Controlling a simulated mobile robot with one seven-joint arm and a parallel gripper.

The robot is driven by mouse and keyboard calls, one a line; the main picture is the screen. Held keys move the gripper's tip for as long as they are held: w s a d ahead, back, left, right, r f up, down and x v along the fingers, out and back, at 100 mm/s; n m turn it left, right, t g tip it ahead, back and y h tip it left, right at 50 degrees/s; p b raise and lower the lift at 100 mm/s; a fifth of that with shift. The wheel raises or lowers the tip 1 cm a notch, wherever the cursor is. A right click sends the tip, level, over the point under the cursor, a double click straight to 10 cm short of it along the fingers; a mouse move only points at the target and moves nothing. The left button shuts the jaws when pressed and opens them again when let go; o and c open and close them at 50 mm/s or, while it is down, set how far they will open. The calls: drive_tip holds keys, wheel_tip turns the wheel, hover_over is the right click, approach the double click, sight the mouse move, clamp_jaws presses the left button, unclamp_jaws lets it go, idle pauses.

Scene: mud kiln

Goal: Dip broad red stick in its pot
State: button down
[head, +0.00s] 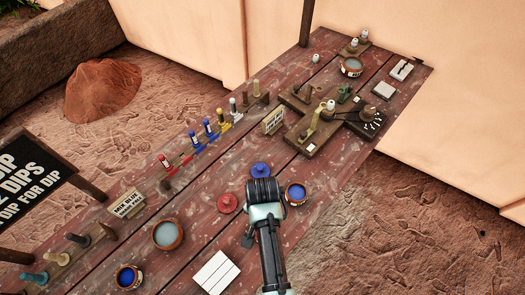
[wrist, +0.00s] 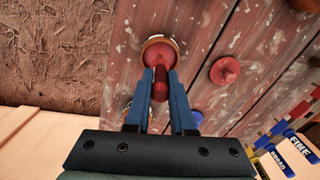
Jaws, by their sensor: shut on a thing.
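My gripper (wrist: 160,80) is shut on a dark red stick (wrist: 161,88), which shows between the blue fingers in the wrist view. A round terracotta-rimmed pot (wrist: 174,41) with red inside lies beyond the fingertips. The stick's far end overlaps this pot in the picture; I cannot tell whether it touches the paint. In the head view my gripper (head: 264,190) is over the table, and its own body hides the fingertips, the stick and the red pot. A red lid (wrist: 224,71) lies beside the pot, and shows left of my gripper in the head view (head: 227,203).
A blue lid (head: 261,170) and blue paint pot (head: 296,192) are close to my gripper. A row of coloured sticks (head: 208,129) stands up-left. A grey-filled bowl (head: 168,235), another blue pot (head: 129,276) and a white card (head: 215,273) lie lower left. Wooden stands (head: 325,122) crowd the far end.

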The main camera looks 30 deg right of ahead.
drive_tip(key=shift+r, duration=0.15)
idle(0.4)
wheel_tip(320, 180, up, 7)
drive_tip(key=p, duration=0.7)
drive_tip(key=shift+d, duration=0.1)
idle(0.6)
